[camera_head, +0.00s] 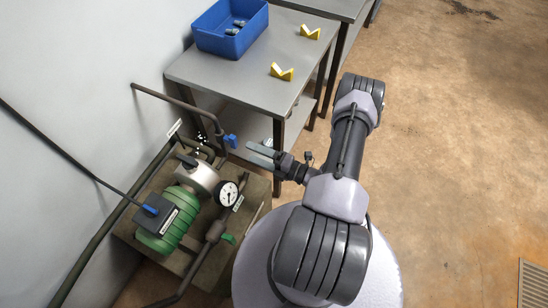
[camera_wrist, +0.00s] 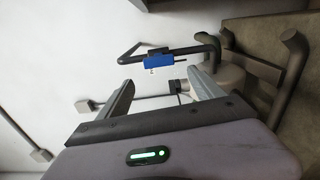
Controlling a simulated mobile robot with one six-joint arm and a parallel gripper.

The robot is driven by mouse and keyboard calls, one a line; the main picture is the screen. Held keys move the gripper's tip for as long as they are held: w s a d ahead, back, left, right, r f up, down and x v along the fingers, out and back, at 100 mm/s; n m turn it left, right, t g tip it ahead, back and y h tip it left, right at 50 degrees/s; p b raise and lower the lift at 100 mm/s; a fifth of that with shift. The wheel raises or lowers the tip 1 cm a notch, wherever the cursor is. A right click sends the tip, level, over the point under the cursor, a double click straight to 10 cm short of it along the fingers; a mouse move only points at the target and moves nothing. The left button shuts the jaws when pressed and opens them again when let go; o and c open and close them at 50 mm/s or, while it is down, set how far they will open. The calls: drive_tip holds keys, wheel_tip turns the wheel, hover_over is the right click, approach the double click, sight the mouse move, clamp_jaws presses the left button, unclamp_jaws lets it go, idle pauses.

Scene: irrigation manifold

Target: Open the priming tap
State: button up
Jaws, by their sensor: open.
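A pipe with a blue tap handle (camera_head: 230,141) stands behind the pump, near the table. The blue handle also shows in the wrist view (camera_wrist: 158,61), ahead of and between my fingers. A second tap with a green handle (camera_head: 228,238) is on the front pipe. The labels are too small to read, so I cannot tell which one is the priming tap. My gripper (camera_head: 255,153) is open and empty, just right of the blue handle in the head view. In the wrist view its two fingers (camera_wrist: 162,87) are spread, with a gap to the handle.
A green pump (camera_head: 168,228) with a round gauge (camera_head: 227,193) sits on a low stand. A grey table (camera_head: 245,77) behind holds a blue bin (camera_head: 230,42) and two yellow V-shaped blocks (camera_head: 281,72). A white wall is at left.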

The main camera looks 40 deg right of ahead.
drive_tip(key=p+v, duration=0.1)
drive_tip(key=v, duration=0.7)
drive_tip(key=shift+s, duration=0.2)
drive_tip(key=shift+r, duration=0.1)
